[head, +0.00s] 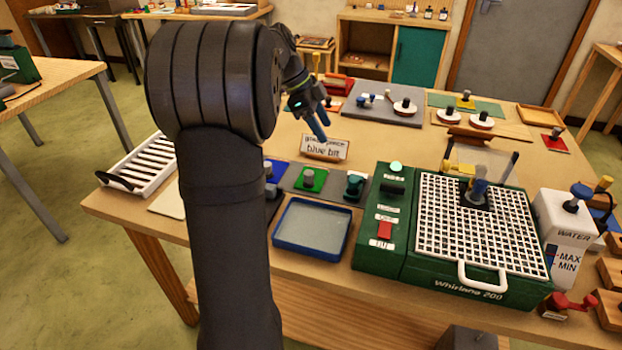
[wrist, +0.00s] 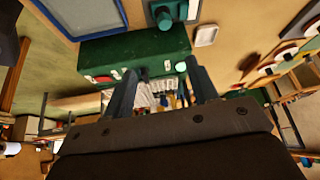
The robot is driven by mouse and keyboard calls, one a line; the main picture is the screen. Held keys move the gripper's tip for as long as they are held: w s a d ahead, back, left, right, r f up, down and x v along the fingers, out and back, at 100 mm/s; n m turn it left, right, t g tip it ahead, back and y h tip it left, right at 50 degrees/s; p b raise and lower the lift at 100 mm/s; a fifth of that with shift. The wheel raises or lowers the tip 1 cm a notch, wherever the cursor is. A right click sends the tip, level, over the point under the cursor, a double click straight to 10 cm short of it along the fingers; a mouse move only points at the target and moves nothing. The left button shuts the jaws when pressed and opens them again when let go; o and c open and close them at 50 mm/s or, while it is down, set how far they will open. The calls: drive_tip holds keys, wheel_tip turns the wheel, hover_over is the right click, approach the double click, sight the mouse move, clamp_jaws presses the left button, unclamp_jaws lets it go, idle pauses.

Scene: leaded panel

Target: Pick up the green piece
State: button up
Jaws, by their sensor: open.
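The green piece (head: 317,184) is a small green square with a grey knob, in the head view. It lies on a grey strip between a blue piece (head: 273,168) and a dark piece with a teal knob (head: 354,187). My gripper (head: 319,122) is open and empty, raised above the table behind the green piece and near the sign. In the wrist view the two fingers (wrist: 160,88) are apart with nothing held between them. I cannot make out the green piece in the wrist view.
A sign (head: 325,148) reading "blue bit" stands behind the pieces. A blue-rimmed tray (head: 312,255) lies in front. A green grinder (head: 465,287) with a white grid stands to the right, beside a water container (head: 562,243). A white slotted rack (head: 130,183) is at the left.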

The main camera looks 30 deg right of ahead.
drive_tip(key=w+a+f+n+t, duration=0.1)
drive_tip(key=w+a+f, duration=0.2)
drive_tip(key=w+a, duration=0.4)
approach(309, 172)
drive_tip(key=shift+y, duration=0.4)
drive_tip(key=x, duration=0.5)
drive_tip(key=shift+s+d, duration=0.15)
drive_tip(key=shift+s, duration=0.25)
drive_tip(key=x, duration=0.5)
drive_tip(key=shift+w+d+f, duration=0.1)
drive_tip(key=shift+w+d, duration=0.1)
drive_tip(key=shift+w, duration=0.05)
drive_tip(key=c, duration=1)
